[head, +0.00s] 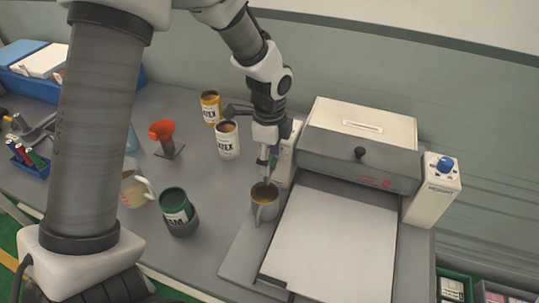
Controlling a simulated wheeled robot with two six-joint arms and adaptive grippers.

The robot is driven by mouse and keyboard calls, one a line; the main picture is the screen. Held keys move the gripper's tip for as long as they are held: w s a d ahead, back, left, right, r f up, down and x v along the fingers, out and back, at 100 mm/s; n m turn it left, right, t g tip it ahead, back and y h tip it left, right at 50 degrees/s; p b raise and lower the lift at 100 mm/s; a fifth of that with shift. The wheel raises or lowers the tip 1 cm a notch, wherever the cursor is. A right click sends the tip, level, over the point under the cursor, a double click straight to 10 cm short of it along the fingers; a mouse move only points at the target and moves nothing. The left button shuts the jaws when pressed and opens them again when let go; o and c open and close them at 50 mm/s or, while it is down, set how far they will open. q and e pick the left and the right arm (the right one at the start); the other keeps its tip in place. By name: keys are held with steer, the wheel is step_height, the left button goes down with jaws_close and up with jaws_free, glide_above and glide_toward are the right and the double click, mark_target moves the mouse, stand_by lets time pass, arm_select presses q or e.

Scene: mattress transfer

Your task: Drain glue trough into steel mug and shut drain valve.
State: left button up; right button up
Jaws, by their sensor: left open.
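The steel mug (265,208) stands upright on a grey ledge at the left side of the gluing machine, with its handle towards me. Amber-coloured liquid shows inside it. The machine has a grey and off-white housing (360,135), which hides the inside of the glue trough. My left gripper (266,172) points down just above and behind the mug, next to the machine's left end. It is open, and nothing is seen between its fingers. The drain valve cannot be made out; my gripper covers that area. My right gripper is out of view.
Two latex cans (228,143) (210,108), an orange-red funnel-like item (163,130), a dark green can (177,210) and a translucent jug (133,188) stand left of the mug. A blue knob (445,164) tops the machine's right post. A white sheet (332,238) covers its bed.

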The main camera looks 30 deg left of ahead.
arm_select(q)
steer(key=shift+s, duration=0.1)
steer(key=c, duration=0.9)
steer(key=shift+r, duration=0.1)
steer(key=shift+d+n+p, duration=0.2)
steer(key=shift+n+p, duration=0.65)
steer(key=shift+n, duration=0.35)
steer(key=n+p, duration=0.1)
steer(key=n, duration=0.4)
steer(key=w+n+p, duration=0.1)
steer(key=n+p, duration=0.1)
steer(key=n, duration=0.3)
steer(key=w+d+n+p, duration=0.1)
steer(key=n+p, duration=0.1)
steer(key=n, duration=0.3)
steer(key=shift+w+n, duration=0.1)
steer(key=shift+n, duration=0.2)
